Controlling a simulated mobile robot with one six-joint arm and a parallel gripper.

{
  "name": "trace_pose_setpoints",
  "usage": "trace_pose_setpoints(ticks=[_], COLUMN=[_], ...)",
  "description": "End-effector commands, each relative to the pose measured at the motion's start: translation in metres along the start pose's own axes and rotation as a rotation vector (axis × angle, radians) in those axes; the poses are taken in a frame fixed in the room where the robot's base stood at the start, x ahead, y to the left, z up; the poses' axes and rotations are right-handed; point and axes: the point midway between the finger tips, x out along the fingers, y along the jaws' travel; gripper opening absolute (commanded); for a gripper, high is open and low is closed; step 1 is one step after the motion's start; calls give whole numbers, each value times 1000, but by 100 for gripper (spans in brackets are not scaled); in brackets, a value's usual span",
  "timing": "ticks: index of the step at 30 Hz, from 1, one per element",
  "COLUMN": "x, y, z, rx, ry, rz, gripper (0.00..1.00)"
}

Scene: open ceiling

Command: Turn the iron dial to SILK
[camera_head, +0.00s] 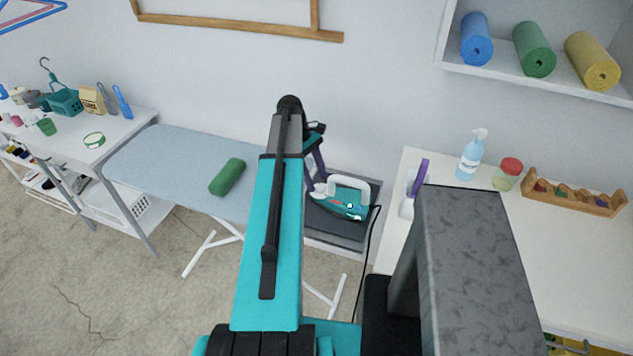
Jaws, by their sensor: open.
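The iron (345,207) is teal with a white handle and stands on a dark grey rest at the right end of the ironing board. Small red and pale details show on its side. The dial is too small to make out, and its setting cannot be read. My gripper (318,189) is open, close to the left end of the iron. It is small and partly hidden behind my arm. Whether it touches the iron cannot be told from this view.
A green roll (227,177) lies on the pale blue ironing board (165,165). A black cord (369,245) hangs down from the iron's right. The white table (480,215) at right holds a purple-handled tool (414,190), spray bottle (471,158), jar (507,175) and wooden rack (575,197).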

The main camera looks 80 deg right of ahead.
Motion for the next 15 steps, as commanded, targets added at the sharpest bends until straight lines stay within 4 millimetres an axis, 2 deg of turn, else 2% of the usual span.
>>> trace_pose_setpoints(ticks=[7, 15], x=[14, 16], y=[0, 0], z=[1, 0], rx=[1, 1], ry=[0, 0], rz=[0, 0], gripper=[45, 45])
